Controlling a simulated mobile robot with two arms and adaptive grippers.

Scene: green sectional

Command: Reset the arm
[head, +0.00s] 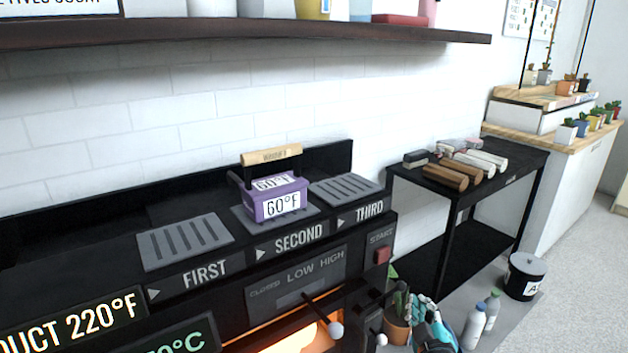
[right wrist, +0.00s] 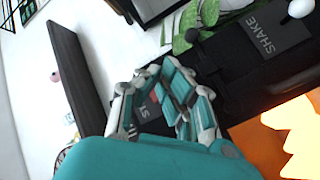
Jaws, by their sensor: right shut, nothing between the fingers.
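My right gripper (head: 436,330) is low in the head view, right of the black appliance's front, beside a potted plant. It is teal and grey, and partly cut off by the bottom edge. In the right wrist view its fingers (right wrist: 160,80) come together in front of the black panel with the red button, with nothing held between them. My left gripper is not in view.
A purple container (head: 276,202) marked 60°F, with a wooden handle, stands on the SECOND plate of the black appliance (head: 300,240). The potted plant (head: 397,325) and bottles (head: 474,326) are close to my right gripper. A black side table (head: 510,172) holds rolls. Grey floor is open at right.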

